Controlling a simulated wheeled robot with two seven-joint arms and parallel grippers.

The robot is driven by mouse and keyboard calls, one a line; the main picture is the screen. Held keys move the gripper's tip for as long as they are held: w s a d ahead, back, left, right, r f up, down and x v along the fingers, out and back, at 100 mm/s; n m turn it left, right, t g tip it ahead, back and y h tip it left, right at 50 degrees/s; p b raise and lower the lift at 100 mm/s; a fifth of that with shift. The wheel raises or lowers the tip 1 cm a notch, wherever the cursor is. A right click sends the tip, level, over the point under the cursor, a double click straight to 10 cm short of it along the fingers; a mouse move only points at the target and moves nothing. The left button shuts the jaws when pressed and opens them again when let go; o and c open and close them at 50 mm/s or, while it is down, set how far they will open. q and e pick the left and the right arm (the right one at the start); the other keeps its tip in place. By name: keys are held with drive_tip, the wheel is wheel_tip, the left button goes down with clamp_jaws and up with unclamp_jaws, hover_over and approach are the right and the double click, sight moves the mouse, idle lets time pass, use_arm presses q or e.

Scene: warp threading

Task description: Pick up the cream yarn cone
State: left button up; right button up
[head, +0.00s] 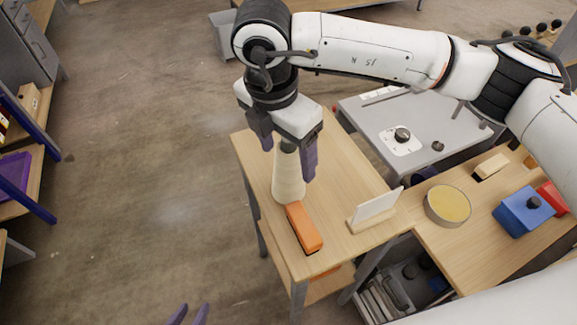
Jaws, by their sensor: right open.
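The cream yarn cone (288,182) stands upright on the small wooden table, its top at the level of my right gripper's fingers. My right gripper (287,153) is open, pointing down, with one purple finger on each side of the cone's upper part. I cannot tell whether either finger touches it. My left gripper (188,315) shows only as two purple fingertips at the bottom edge, apart with nothing visible between them, well away from the cone.
On the small table (345,170), an orange block (304,228) lies just in front of the cone and a white card in a wooden holder (375,208) stands right. A yellow-topped round tin (447,205) and blue box (523,212) sit further right. Open floor lies left.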

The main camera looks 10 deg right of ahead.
drive_tip(key=f, duration=0.3)
drive_tip(key=d+f+p, duration=0.1)
drive_tip(key=shift+w+f, duration=0.35)
drive_tip(key=shift+w, duration=0.05)
drive_tip(key=c, duration=1.4)
